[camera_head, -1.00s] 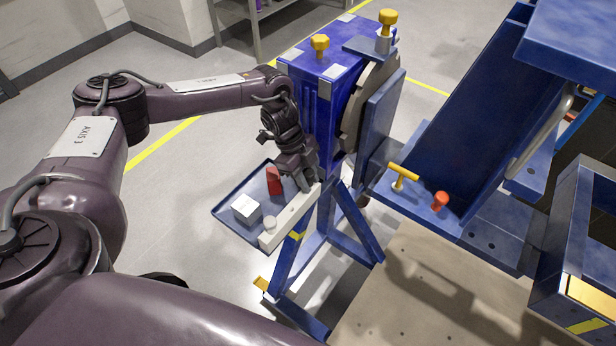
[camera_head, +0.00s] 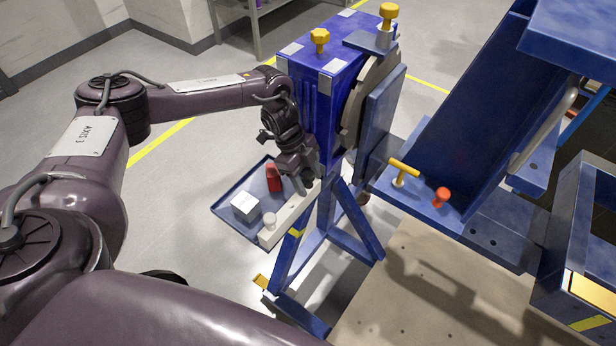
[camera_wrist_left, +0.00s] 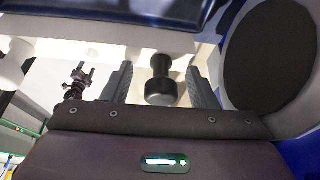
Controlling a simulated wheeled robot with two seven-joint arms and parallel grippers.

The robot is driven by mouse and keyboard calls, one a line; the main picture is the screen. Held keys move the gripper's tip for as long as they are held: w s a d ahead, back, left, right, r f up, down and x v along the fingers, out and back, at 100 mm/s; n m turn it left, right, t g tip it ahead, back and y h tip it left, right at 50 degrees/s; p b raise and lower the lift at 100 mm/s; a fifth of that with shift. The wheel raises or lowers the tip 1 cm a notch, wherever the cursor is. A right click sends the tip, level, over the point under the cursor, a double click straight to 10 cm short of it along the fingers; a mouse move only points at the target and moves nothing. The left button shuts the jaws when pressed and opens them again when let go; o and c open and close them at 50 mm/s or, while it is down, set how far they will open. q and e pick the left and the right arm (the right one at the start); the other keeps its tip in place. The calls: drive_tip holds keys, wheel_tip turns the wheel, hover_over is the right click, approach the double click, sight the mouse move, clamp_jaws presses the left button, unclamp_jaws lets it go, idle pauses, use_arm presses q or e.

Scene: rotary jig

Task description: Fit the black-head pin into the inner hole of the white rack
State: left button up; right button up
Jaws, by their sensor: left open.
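The white rack (camera_head: 285,222) is a pale bar along the right edge of a blue tray. My left gripper (camera_head: 309,184) is at the rack's far end, pointing down. In the left wrist view, its two fingers are apart, and the black-head pin (camera_wrist_left: 160,90) is between them with a gap on each side. The pin's dark stem runs toward the pale rack (camera_wrist_left: 105,30); I cannot tell how deep it sits. The gripper hides the pin in the head view. A pale round-headed pin (camera_head: 269,219) stands at the rack's near end. My right gripper is not in view.
The blue tray (camera_head: 228,209) also holds a white block (camera_head: 245,205) and a red piece (camera_head: 273,177). The blue jig housing (camera_head: 318,95) rises close behind the gripper. A yellow T-handle (camera_head: 403,168) and a red knob (camera_head: 442,195) stand on a blue plate at right.

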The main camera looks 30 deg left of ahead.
use_arm(q)
drive_tip(key=b+v, duration=0.1)
drive_tip(key=v, duration=0.6)
drive_tip(key=shift+a+r+b, duration=0.15)
drive_tip(key=shift+r+b, duration=0.2)
drive_tip(key=shift+b, duration=0.05)
